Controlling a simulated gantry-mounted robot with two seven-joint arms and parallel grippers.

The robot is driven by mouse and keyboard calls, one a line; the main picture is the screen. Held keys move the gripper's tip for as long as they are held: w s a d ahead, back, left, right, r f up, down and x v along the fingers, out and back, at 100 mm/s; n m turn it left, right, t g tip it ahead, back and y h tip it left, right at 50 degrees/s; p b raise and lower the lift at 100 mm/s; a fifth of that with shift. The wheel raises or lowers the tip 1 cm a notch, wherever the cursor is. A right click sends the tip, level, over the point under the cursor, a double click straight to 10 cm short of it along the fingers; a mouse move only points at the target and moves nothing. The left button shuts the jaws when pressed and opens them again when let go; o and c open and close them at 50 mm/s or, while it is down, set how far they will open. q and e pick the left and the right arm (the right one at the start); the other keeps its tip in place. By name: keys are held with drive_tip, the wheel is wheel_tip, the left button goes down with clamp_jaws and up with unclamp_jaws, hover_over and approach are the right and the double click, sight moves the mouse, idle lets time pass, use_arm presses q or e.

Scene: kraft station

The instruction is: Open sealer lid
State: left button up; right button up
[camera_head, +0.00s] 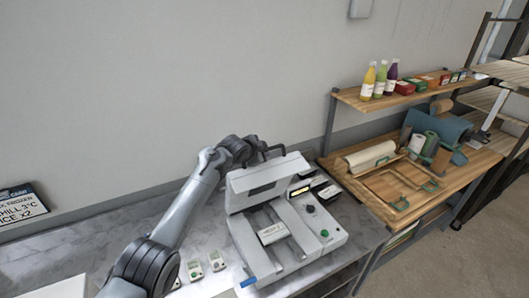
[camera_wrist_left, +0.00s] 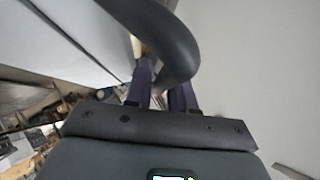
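The sealer (camera_head: 290,238) is a white machine on the grey counter. Its lid (camera_head: 266,178) stands raised and tilted up at the back, and its bed is exposed. A small white pack (camera_head: 271,234) lies on the bed. My left arm reaches in from the lower left, and my left gripper (camera_head: 262,150) is at the lid's top edge. In the left wrist view a thick dark curved bar (camera_wrist_left: 170,40), seemingly the lid handle, crosses in front of my two fingers (camera_wrist_left: 161,92). The fingers stand apart; their tips are hidden, so the grip is unclear. My right gripper is out of view.
Small white and green items (camera_head: 205,266) lie on the counter left of the sealer. A wooden bench (camera_head: 440,195) with a paper roll and a cutting board stands to the right. Its shelf (camera_head: 400,97) holds bottles and small boxes. The wall is close behind.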

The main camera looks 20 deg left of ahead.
use_arm(q)
drive_tip(key=shift+o, duration=1.4)
drive_tip(key=shift+d, duration=0.1)
drive_tip(key=shift+f, duration=0.1)
drive_tip(key=shift+v, duration=0.95)
drive_tip(key=b+v, duration=0.1)
drive_tip(key=v, duration=0.8)
